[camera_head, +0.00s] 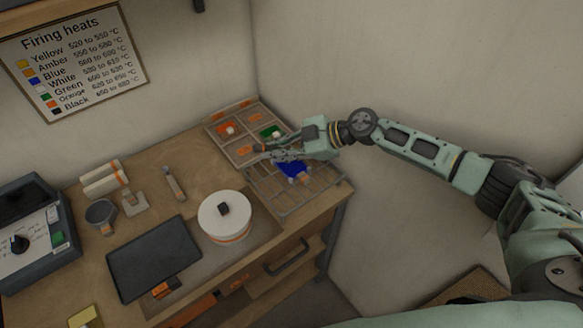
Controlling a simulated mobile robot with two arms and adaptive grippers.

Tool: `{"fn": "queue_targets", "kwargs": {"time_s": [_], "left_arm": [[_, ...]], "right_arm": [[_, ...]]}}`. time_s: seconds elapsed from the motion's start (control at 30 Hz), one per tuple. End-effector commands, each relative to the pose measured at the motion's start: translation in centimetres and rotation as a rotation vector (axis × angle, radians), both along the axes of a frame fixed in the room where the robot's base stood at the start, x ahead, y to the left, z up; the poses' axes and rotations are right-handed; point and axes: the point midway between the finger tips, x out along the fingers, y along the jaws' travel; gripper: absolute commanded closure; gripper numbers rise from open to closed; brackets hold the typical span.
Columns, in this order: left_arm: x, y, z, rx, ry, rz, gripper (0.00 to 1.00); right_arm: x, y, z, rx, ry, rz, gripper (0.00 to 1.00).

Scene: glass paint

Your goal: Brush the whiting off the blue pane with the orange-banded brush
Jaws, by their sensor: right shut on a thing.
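The blue pane (287,168) lies on the wire rack (300,206) at the right end of the bench. My right gripper (277,156) is over the pane's far edge, its fingers partly hiding it. It is shut on a thin thing, seemingly the orange-banded brush (300,177), whose small orange and pale part shows over the pane's near right side. Most of the brush is hidden or too small to make out, and I cannot tell whether it touches the pane. Whiting on the pane cannot be told apart at this size. My left gripper is out of view.
A divided wooden tray (215,124) behind the rack holds orange and green panes with pale lumps. Walls close in behind.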

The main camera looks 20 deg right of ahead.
Motion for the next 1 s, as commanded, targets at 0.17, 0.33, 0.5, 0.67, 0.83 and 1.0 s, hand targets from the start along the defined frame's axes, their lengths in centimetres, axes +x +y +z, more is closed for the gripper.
{"fn": "queue_targets", "kwargs": {"time_s": [0.17,0.33,0.5,0.67,0.83,1.0], "left_arm": [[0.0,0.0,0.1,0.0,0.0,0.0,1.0],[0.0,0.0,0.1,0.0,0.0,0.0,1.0],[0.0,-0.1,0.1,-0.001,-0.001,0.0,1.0],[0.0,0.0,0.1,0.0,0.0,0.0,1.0],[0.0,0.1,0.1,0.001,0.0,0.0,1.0],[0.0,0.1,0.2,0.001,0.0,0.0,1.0]], "right_arm": [[0.2,-0.4,0.3,-0.004,-0.005,-0.005,1.0],[0.2,-0.4,0.6,-0.004,-0.007,-0.005,1.0],[0.3,-0.4,2.5,-0.005,-0.01,-0.004,1.0],[0.3,-0.3,4.5,-0.004,-0.01,-0.004,1.0],[0.3,-0.3,6.6,-0.004,-0.01,-0.005,1.0],[0.2,-0.3,8.6,-0.004,-0.01,-0.004,1.0]]}}
